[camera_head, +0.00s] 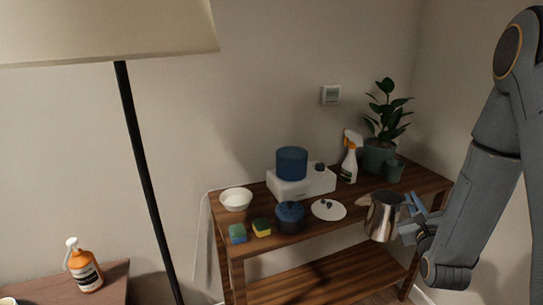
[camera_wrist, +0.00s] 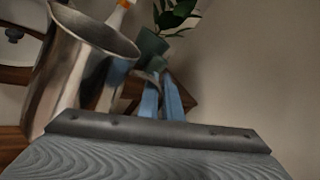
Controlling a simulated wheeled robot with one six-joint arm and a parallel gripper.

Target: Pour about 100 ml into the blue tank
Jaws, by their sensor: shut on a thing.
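The blue tank (camera_head: 291,164) sits upright on a white base unit (camera_head: 300,187) at the back of the wooden shelf. A shiny metal pitcher (camera_head: 383,216) is at the front right of the shelf top, roughly upright. It fills the left of the wrist view (camera_wrist: 85,65), its mouth partly visible. My gripper (camera_head: 413,207) is shut on the pitcher's handle, its blue fingers (camera_wrist: 163,98) right of the pitcher body. The pitcher is right of and nearer than the tank. The liquid inside cannot be seen.
On the wooden shelf (camera_head: 275,241) stand a white bowl (camera_head: 236,199), two sponges (camera_head: 262,227), a dark blue pot (camera_head: 290,217), a white lid (camera_head: 328,209), a spray bottle (camera_head: 349,162) and a potted plant (camera_head: 381,155). A lamp (camera_head: 140,150) stands at left.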

